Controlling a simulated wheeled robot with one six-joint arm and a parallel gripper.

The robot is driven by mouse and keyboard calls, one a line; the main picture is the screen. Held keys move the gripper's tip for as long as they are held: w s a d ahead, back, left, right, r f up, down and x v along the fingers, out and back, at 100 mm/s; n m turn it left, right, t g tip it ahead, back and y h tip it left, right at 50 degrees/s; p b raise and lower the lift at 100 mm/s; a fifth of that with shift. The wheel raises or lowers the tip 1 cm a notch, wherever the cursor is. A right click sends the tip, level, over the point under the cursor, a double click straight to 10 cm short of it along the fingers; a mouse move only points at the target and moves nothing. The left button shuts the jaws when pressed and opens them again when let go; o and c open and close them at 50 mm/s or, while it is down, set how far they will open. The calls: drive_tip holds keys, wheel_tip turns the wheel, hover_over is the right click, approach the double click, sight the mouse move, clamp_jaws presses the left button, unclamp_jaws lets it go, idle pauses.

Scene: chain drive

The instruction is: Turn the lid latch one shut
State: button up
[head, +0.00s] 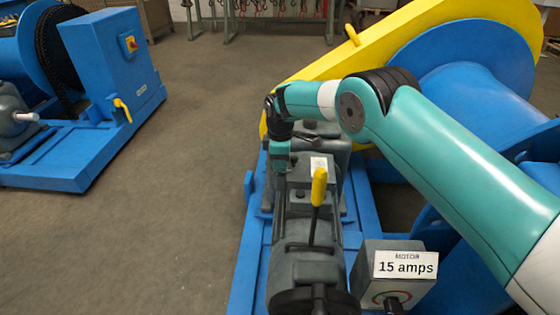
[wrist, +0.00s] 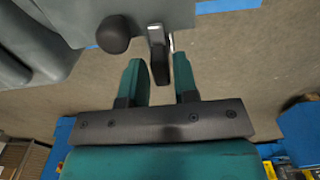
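In the wrist view a dark latch lever (wrist: 158,52) hangs from the edge of a grey lid or housing (wrist: 90,15). My gripper (wrist: 159,62) is open, with one teal finger on each side of the lever's end. A small gap shows on both sides, so the fingers do not appear to grip it. A round dark knob (wrist: 114,33) is just left of the lever. In the head view my gripper (head: 280,168) points down beside the grey gear housing (head: 325,160); the latch cannot be made out there.
A yellow-handled lever (head: 319,188) stands upright near my gripper. A yellow chain guard (head: 440,35) and blue drum (head: 465,65) lie behind my arm. A box labelled 15 amps (head: 405,264) is in front. Open floor (head: 180,200) lies left, with another blue machine (head: 100,70) beyond.

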wheel_tip(320, 180, up, 18)
drive_tip(key=p, duration=0.2)
drive_tip(key=shift+f, duration=0.25)
